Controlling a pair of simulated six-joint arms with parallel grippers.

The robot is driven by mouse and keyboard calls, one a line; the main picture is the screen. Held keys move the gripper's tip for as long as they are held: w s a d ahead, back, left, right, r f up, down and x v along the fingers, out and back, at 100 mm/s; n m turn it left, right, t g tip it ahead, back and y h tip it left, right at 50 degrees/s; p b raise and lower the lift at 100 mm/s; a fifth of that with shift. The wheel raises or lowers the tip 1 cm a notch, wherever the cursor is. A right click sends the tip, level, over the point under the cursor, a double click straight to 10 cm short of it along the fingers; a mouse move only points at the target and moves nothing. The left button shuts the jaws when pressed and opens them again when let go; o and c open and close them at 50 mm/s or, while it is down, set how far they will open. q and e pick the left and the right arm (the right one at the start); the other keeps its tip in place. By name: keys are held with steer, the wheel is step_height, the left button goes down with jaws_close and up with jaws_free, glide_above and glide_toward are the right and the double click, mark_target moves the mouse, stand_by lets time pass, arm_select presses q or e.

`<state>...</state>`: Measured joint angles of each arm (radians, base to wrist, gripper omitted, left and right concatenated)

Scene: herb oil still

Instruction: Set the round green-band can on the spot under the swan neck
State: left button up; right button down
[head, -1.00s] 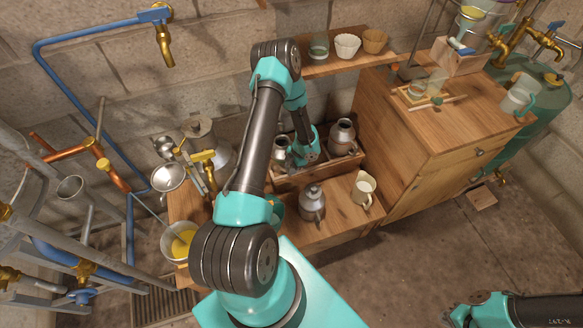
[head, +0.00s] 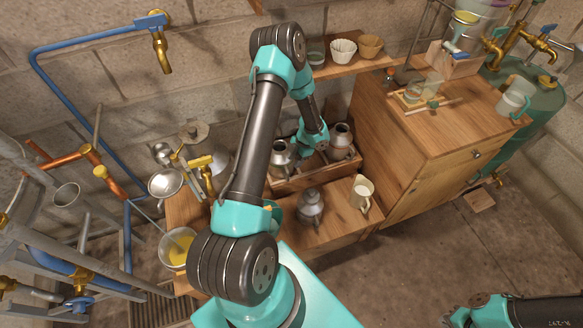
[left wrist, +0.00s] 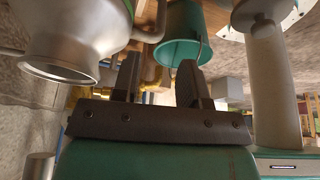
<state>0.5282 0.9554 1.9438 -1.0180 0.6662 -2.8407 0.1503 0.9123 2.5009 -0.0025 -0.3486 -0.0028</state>
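Two metal cans stand in the wooden crate (head: 290,184): the left can (head: 281,154) and the right can (head: 341,136). A third, spouted metal can (head: 311,206) stands on the low bench. I cannot make out a green band on any of them, nor surely pick out the swan neck. My left gripper (head: 316,151) is low over the crate, between its two cans, partly hidden by its wrist. In the left wrist view its fingers (left wrist: 158,80) are apart with nothing clearly gripped; a silver can (left wrist: 72,38) is close beside them. My right gripper (head: 452,314) is cut off at the bottom.
A steel funnel (head: 165,183), brass fittings (head: 200,164) and a bowl of yellow liquid (head: 178,246) are at the left. A wooden cabinet (head: 430,165) rises right of the crate.

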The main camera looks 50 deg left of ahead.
arm_select(q)
steer(key=v, duration=0.4)
steer(key=shift+r, duration=0.1)
steer(key=shift+d, duration=0.1)
stand_by(0.3)
steer(key=s+d+m+t+h, duration=0.2)
steer(key=s+d+m, duration=0.3)
steer(key=d+m, duration=0.8)
steer(key=s+d+r+m+t+h, duration=0.1)
steer(key=s+d+m, duration=0.4)
steer(key=d+m, duration=0.9)
steer(key=m+t+h, duration=0.1)
steer(key=m+t, duration=0.1)
steer(key=m, duration=0.3)
steer(key=shift+s+r+h, duration=0.3)
steer(key=shift+s+h, duration=0.1)
